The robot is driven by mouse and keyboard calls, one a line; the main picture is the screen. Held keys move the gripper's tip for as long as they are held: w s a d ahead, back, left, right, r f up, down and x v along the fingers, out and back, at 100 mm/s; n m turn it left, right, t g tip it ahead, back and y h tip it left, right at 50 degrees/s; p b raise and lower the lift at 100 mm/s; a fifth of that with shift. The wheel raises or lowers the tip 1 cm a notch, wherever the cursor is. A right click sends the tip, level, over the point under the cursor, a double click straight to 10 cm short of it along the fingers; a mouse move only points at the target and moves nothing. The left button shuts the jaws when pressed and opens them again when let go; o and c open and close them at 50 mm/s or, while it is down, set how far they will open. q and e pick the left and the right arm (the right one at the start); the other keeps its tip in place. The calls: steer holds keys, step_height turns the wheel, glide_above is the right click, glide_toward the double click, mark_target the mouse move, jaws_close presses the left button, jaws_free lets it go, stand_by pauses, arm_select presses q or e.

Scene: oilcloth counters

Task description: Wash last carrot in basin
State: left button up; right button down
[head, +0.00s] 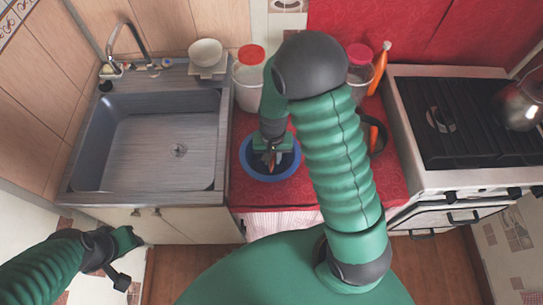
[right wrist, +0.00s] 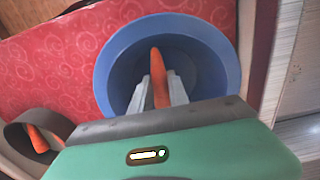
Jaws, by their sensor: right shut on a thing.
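The blue basin (head: 245,165) stands on the red oilcloth, between the sink and the stove. My right gripper (head: 271,158) reaches down into it from above. In the right wrist view, the gripper (right wrist: 163,92) is shut on an orange carrot (right wrist: 160,70), with a finger on each side. The carrot's tip points into the basin (right wrist: 103,72); I cannot tell if it touches the bottom. My left gripper (head: 126,240) hangs low at the left, in front of the counter, away from the basin; its jaws are not clear.
The metal sink (head: 165,150) at left is empty. A dark round container (head: 376,136) with orange inside is partly behind my right arm. Red-lidded jars (head: 250,80) and an orange item (head: 379,68) stand at the back. The stove (head: 450,180) with a kettle (head: 518,105) is at right.

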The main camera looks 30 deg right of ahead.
steer(key=shift+r+p, duration=3.85)
steer(key=shift+r, duration=0.65)
step_height(320, 180, up, 4)
steer(key=p, duration=0.3)
steer(key=shift+p, duration=0.4)
steer(key=shift+w+a, duration=0.1)
